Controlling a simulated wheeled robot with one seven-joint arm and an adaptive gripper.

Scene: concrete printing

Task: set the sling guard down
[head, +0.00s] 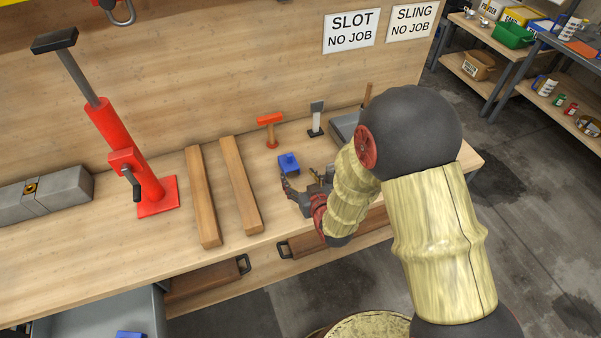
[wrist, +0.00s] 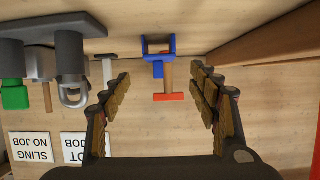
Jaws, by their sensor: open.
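A blue U-shaped piece, which looks like the sling guard (head: 289,163), sits on the wooden bench top (head: 90,240). In the wrist view the guard (wrist: 159,48) shows upside down, beyond the fingertips and between their lines. My gripper (head: 303,186) is low over the bench, just on the near side of the guard. Its two ridged fingers are spread wide in the wrist view (wrist: 161,72), with nothing held between them. The guard appears apart from both fingers.

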